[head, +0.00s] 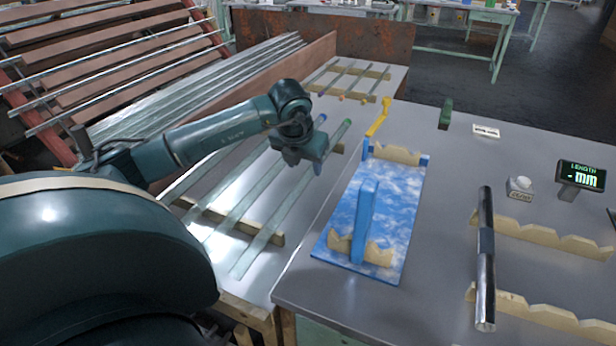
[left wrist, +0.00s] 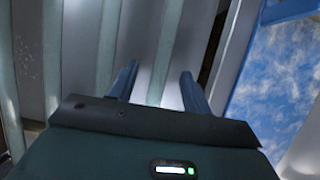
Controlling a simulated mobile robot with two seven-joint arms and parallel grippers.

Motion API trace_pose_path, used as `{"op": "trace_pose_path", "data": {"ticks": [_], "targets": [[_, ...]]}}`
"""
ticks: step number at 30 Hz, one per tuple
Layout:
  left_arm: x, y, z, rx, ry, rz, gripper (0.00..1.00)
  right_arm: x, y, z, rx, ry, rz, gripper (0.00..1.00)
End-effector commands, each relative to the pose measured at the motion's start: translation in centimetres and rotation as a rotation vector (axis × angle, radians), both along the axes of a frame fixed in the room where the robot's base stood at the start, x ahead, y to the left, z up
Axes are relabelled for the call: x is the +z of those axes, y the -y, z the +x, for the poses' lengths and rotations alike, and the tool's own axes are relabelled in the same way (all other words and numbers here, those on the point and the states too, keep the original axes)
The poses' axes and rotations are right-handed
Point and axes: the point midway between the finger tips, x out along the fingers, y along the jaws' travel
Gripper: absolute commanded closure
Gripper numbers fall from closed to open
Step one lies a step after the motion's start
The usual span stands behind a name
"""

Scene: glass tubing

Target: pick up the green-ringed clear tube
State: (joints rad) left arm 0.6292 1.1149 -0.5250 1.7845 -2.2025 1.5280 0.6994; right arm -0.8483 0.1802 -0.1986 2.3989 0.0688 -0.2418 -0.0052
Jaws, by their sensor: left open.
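The green-ringed clear tube (head: 291,199) lies on wooden notched rests as the rightmost long tube on the left table; its green end (head: 347,123) is at the far side. My left gripper (head: 305,160) is over the tube's far half, pointing down. In the left wrist view, my left gripper (left wrist: 158,85) is open, with one clear tube (left wrist: 168,45) running between its fingers, apart from both. It appears to be the rightmost one. Its ring is not in that view, and the height gap is hard to judge. My right gripper is not in view.
A blue-ringed tube (head: 250,185) and other clear tubes lie close to the left. A metal cylinder (head: 486,255) lies on wooden rests further right. A rusty panel (head: 330,35) stands behind.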

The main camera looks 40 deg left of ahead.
Motion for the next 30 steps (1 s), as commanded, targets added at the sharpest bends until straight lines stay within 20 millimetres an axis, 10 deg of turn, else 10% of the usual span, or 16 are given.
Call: {"op": "trace_pose_path", "data": {"ticks": [15,30], "targets": [[-3.4,-0.3,1.4,-0.001,-0.001,-0.001,0.51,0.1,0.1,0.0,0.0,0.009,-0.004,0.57],[-3.4,-0.3,1.4,-0.001,-0.001,-0.001,0.91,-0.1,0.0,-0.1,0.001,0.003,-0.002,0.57]]}}
